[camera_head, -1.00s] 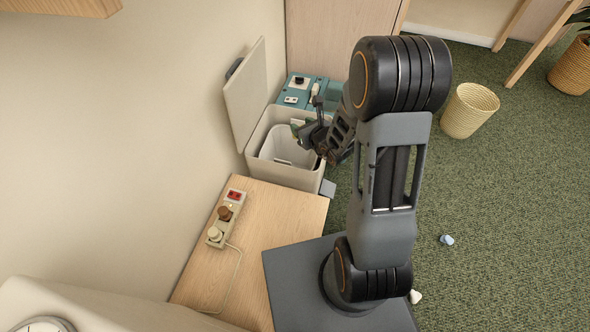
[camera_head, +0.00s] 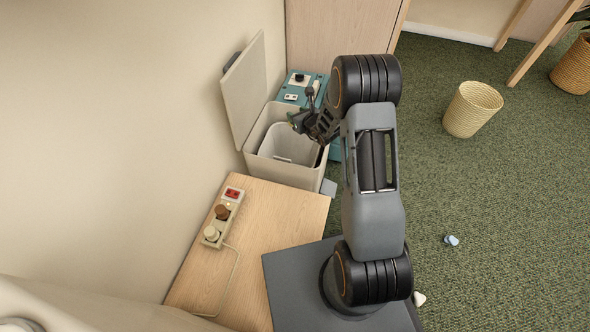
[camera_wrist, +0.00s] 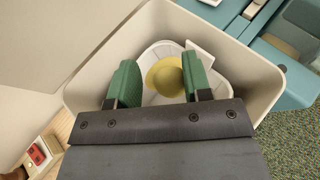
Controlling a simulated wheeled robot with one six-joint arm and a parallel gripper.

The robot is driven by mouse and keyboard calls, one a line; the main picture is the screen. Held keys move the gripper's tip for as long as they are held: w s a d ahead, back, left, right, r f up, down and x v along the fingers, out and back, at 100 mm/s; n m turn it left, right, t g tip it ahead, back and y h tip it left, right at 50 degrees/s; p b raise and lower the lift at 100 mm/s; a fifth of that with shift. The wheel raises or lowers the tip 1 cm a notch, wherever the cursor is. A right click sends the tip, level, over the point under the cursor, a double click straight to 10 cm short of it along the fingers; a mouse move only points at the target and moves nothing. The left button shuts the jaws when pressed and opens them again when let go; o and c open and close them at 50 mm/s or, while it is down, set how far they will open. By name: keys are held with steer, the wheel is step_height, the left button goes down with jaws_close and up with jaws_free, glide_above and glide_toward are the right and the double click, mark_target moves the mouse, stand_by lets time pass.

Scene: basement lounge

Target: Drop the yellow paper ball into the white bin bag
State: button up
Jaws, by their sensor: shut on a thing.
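The yellow paper ball (camera_wrist: 168,77) shows in the wrist view between the green pads of my gripper (camera_wrist: 157,82), which is shut on it. Behind the ball in that view is the pale lining of an open bin. The white bin bag (camera_head: 290,148) lines the open cream bin (camera_head: 286,173) in the head view; it also shows in the wrist view (camera_wrist: 152,99). In the head view my gripper (camera_head: 294,119) is over the far part of the bin opening. The ball cannot be made out there.
The bin's lid (camera_head: 244,88) stands raised against the wall. A teal unit (camera_head: 305,88) is behind the bin. A wooden top (camera_head: 275,215) with a switch box (camera_head: 222,217) is in front. A wicker basket (camera_head: 472,109) and small scraps (camera_head: 451,240) are on the green carpet.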

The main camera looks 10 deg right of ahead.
steer(key=shift+f+b, duration=0.7)
steer(key=shift+f, duration=0.85)
steer(key=o, duration=1)
steer(key=shift+c, duration=0.2)
steer(key=shift+s+r, duration=0.1)
steer(key=p+v, duration=0.4)
steer(key=v, duration=0.9)
steer(key=shift+s, duration=0.35)
steer(key=shift+d, duration=0.1)
